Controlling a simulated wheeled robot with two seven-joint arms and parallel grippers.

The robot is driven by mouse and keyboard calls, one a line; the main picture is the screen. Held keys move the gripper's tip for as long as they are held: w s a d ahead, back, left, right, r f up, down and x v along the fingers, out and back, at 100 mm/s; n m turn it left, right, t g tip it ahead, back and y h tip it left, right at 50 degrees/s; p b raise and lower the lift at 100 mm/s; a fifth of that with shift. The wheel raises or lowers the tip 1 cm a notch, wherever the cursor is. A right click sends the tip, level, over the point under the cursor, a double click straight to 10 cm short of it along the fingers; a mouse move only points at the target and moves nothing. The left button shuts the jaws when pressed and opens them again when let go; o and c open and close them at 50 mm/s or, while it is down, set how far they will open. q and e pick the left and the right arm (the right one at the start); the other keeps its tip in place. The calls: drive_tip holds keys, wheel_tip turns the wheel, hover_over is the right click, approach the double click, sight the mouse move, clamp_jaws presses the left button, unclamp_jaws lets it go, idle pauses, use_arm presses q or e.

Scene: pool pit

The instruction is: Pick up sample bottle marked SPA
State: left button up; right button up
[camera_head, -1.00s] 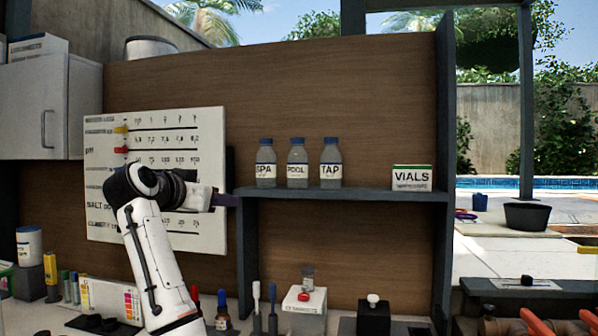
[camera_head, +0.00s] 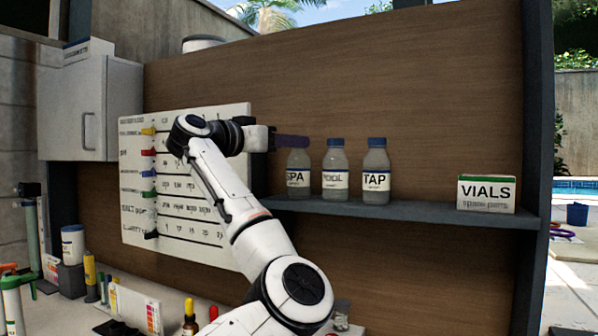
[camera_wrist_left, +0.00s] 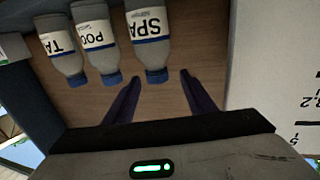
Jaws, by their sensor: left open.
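The SPA bottle (camera_head: 298,177) stands upright on the shelf, leftmost of three grey bottles with blue caps. The POOL bottle (camera_head: 335,172) and the TAP bottle (camera_head: 375,172) stand to its right. My left gripper (camera_head: 292,141) is at the SPA bottle's cap height and hides its top in the head view. In the left wrist view the open fingers (camera_wrist_left: 158,95) are empty, and the SPA bottle (camera_wrist_left: 149,42) lies just beyond them, its cap near the gap between the tips. My right gripper is not in view.
The shelf (camera_head: 420,209) also holds a VIALS box (camera_head: 486,193) at right. A white chart board (camera_head: 180,215) hangs behind my left arm. A white cabinet (camera_head: 90,105) is at left. Pens, droppers and a white jar (camera_head: 73,244) stand on the counter below.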

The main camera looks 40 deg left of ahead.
use_arm(q)
drive_tip(key=w+p, duration=0.1)
drive_tip(key=w, duration=0.3)
drive_tip(key=shift+d, duration=0.15)
drive_tip(key=shift+w+f, duration=0.1)
drive_tip(key=shift+f, duration=0.05)
clamp_jaws()
